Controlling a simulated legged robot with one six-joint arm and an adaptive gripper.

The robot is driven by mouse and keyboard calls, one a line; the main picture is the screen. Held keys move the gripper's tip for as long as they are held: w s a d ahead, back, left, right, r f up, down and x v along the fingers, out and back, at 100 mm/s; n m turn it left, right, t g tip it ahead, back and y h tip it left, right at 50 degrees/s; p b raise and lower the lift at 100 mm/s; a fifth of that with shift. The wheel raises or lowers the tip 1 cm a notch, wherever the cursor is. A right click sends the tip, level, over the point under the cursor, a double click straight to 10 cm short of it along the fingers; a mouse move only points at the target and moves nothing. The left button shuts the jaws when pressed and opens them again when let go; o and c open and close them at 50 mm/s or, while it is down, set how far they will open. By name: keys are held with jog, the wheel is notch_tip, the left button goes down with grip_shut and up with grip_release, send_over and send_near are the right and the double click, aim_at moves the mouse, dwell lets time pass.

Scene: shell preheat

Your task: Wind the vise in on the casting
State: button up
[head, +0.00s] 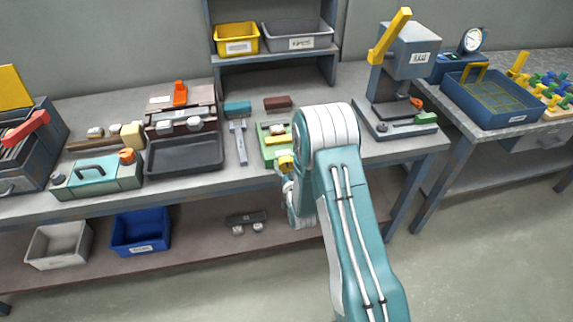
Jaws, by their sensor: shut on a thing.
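The green vise (268,152) sits on the bench, just left of my raised arm. A small pale yellowish piece lies across its top and may be the casting (277,140); whether the jaws touch it is too small to tell. A yellow knob or handle (286,162) shows at the vise's front edge. My gripper (285,172) is at this front edge, shut on the yellow handle. My own arm partly hides the gripper and the vise's right side.
A teal block (237,108) and a brown block (278,102) lie behind. A press with a yellow lever (408,52) stands right. Bare bench (352,85) lies between.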

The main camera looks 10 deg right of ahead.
jog(key=shift+m, duration=3)
jog(key=o, duration=1)
jog(key=shift+w+d, duration=0.1)
jog(key=s, duration=1.2)
